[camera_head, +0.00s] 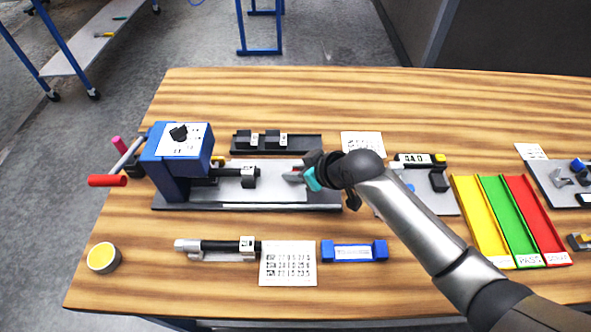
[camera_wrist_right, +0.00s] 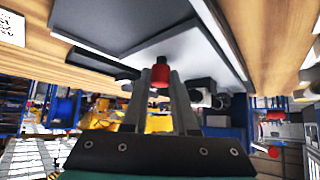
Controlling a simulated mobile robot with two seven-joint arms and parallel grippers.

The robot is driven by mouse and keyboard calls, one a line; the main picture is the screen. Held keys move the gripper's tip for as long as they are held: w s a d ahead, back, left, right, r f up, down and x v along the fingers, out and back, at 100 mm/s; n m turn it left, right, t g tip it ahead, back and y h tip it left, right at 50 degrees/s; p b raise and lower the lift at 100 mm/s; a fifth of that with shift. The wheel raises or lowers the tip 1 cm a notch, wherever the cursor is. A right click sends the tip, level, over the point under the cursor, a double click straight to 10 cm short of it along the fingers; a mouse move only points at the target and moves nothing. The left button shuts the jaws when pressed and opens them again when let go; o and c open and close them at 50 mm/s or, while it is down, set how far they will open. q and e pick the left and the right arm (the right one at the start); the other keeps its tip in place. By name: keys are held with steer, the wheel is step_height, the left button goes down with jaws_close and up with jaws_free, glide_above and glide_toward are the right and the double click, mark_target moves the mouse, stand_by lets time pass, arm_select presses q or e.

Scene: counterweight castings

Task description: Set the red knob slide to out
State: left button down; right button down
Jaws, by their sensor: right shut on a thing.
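The red knob (camera_wrist_right: 160,74) stands between the two fingertips of my right gripper (camera_wrist_right: 160,84) in the wrist view, and the gripper is shut on it. In the head view my right gripper (camera_head: 304,176) is at the right part of the light plate on the blue press fixture (camera_head: 185,160). Only a small bit of red shows there, and the arm and fingers hide most of the knob and its slide. I cannot tell the slide's position from these frames. My left gripper is not in view.
The fixture has a red-handled lever (camera_head: 107,181) at its left. A black rack (camera_head: 306,145) lies behind, a blue block (camera_head: 354,251) and a printed card (camera_head: 288,264) in front. Yellow, green and red trays (camera_head: 508,218) lie right. A yellow-topped cup (camera_head: 103,258) stands front left.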

stand_by(0.3)
steer(key=d+p, duration=0.1)
steer(key=d, duration=0.6)
steer(key=shift+d, duration=0.5)
steer(key=c, duration=0.7)
jaws_free()
steer(key=shift+d, duration=0.1)
steer(key=shift+r, duration=0.1)
steer(key=p+v, duration=0.2)
steer(key=v, duration=1.3)
